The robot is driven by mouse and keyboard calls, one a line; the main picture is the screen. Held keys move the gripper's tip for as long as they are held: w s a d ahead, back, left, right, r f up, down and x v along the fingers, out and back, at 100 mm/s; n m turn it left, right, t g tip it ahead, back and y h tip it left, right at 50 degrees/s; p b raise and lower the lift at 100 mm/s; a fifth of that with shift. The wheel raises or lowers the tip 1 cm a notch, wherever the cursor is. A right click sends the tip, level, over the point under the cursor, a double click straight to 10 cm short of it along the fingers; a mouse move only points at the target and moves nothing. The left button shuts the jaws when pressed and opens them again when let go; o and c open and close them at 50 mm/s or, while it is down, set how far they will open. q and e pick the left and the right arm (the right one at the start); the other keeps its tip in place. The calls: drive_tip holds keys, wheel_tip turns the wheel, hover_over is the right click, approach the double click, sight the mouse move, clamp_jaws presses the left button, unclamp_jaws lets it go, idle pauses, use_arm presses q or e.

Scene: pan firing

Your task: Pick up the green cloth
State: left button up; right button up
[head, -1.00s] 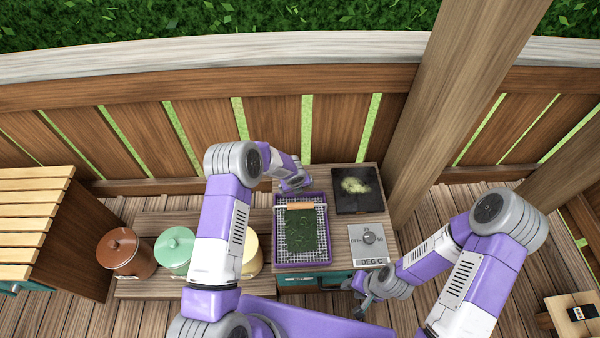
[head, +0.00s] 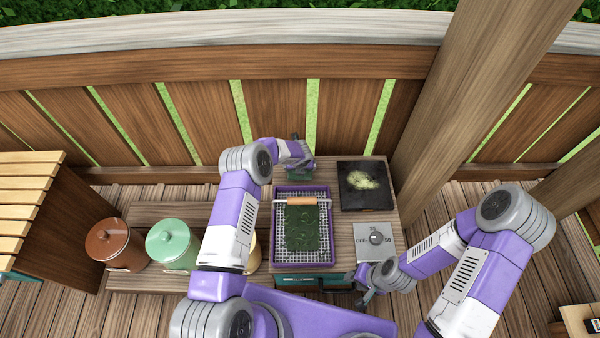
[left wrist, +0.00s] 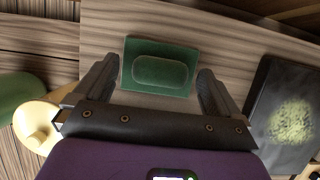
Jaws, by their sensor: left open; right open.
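The green cloth (left wrist: 160,66) lies flat on the wooden counter in the left wrist view, a green rectangle with a raised rounded middle. It sits between and just beyond the fingers of my open left gripper (left wrist: 157,84), which holds nothing. In the head view the left gripper (head: 303,158) is at the back of the counter, behind the tray, and mostly hides the cloth; a small green part shows below it. My right gripper (head: 366,286) is open and empty at the counter's front right, low beside the control panel.
A purple-rimmed wire tray (head: 278,225) with a wooden handle and dark green contents stands in front of the left gripper. A black plate (head: 364,203) with yellowish-green matter is to its right, above a dial panel (head: 376,240). Lidded brown (head: 108,240) and mint (head: 172,244) pots stand left.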

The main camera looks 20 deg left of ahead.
use_arm(q)
drive_tip(key=c, duration=1.1)
drive_tip(key=shift+r, duration=0.15)
drive_tip(key=shift+c, duration=0.2)
wheel_tip(320, 180, up, 10)
drive_tip(key=p, duration=0.3)
drive_tip(key=o, duration=0.4)
drive_tip(key=c, duration=0.6)
